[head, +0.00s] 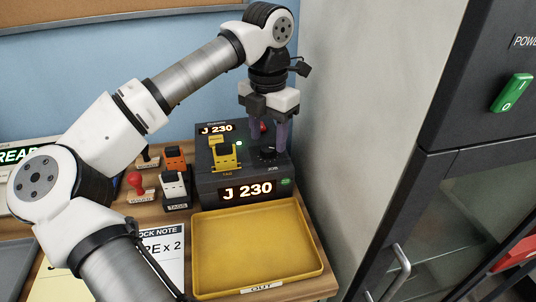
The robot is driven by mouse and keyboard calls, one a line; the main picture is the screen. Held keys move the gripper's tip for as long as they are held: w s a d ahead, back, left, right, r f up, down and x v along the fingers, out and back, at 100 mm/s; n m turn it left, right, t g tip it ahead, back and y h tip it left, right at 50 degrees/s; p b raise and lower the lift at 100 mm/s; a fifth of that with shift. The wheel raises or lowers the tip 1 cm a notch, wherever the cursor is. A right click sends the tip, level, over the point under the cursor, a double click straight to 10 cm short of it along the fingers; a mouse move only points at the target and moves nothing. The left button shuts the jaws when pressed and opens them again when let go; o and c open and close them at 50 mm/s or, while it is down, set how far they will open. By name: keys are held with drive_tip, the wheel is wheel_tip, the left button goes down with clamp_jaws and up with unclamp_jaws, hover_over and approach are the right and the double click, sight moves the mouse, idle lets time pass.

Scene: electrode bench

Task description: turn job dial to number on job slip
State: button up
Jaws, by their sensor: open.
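The job dial (268,153) is a small black knob on top of a dark grey box (205,184), at the right, above the label JOB. My gripper (268,140) is open and points down over the dial, with its fingers around or just above it; I cannot tell whether they touch it. The box's front display (247,191) reads J 230, and the upper display (216,128) also reads J 230. No paper that I can identify as the job slip shows; a white note (165,243) reading "...OCK NOTE" and "...PE x 2" is partly hidden by my arm.
A yellow tray (318,262) marked OUT lies in front of the box. A yellow tag (224,154) sits on the box, and orange (174,158) and white (174,185) tags stand left of it. A red-handled stamp (136,182) stands nearby. A wall and dark cabinet (425,120) close off the right.

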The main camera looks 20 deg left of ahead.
sight(267, 150)
wheel_tip(267, 150, down, 2)
drive_tip(key=shift+f+b, duration=0.25)
drive_tip(key=shift+b, duration=0.2)
drive_tip(key=shift+r, duration=0.1)
drive_tip(key=c, duration=1)
drive_tip(key=shift+o, duration=0.2)
drive_tip(key=shift+m, duration=0.3)
drive_tip(key=shift+m, duration=2.6)
